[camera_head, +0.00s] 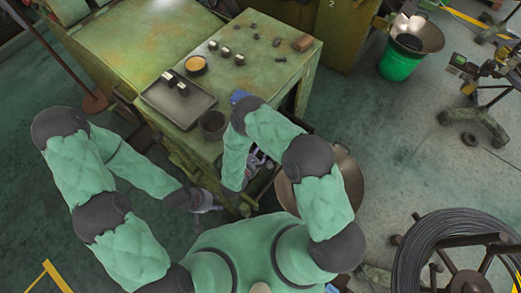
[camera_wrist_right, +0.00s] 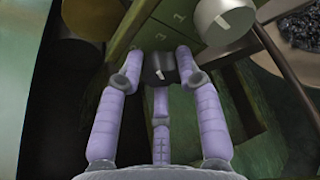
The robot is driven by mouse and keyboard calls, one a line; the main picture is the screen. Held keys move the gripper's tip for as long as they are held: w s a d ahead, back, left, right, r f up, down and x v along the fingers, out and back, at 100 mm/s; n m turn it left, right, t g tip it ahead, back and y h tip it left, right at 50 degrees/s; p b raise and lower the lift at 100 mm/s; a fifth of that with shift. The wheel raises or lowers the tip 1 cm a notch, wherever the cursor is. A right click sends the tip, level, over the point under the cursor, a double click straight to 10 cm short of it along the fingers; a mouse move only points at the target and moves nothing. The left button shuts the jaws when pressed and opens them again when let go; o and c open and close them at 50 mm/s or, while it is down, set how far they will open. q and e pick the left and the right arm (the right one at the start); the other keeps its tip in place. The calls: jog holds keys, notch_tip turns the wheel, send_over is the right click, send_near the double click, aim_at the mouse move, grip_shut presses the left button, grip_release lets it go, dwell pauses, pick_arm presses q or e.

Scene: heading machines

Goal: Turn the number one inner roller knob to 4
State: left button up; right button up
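In the right wrist view a dark round knob (camera_wrist_right: 157,70) with a white pointer mark is on the green machine face. The three lilac fingers of my right gripper (camera_wrist_right: 159,66) bend in around this knob, with the fingertips against its sides. In the head view my right gripper (camera_head: 254,164) is at the machine's front, mostly hidden by my arm. My left gripper (camera_head: 207,201) is low beside the machine's front edge, apart from the knobs; its fingers are too small to read.
The green machine top (camera_head: 235,78) bears a dark tray (camera_head: 160,100), a round dish (camera_head: 196,65) and small blocks. A large bowl (camera_head: 350,178) is right of my right arm. A green bucket (camera_head: 398,65) and a wire coil (camera_head: 405,255) stand on the floor at the right.

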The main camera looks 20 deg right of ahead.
jog(key=shift+s+f, duration=0.25)
dwell(0.4)
jog(key=m+t+b, duration=0.2)
jog(key=m+b, duration=0.2)
jog(key=b, duration=0.4)
jog(key=m+t+b, duration=0.2)
jog(key=m+b, duration=0.2)
jog(key=b, duration=0.4)
jog(key=m+t+b, duration=0.2)
jog(key=m+b, duration=0.2)
jog(key=b, duration=0.4)
jog(key=shift+s+f+y, duration=0.1)
jog(key=shift+f+y, duration=0.2)
jog(key=shift+f, duration=0.05)
jog(key=o, duration=1.1)
jog(key=shift+c, duration=0.2)
jog(key=shift+o, duration=0.2)
jog(key=shift+r, duration=0.2)
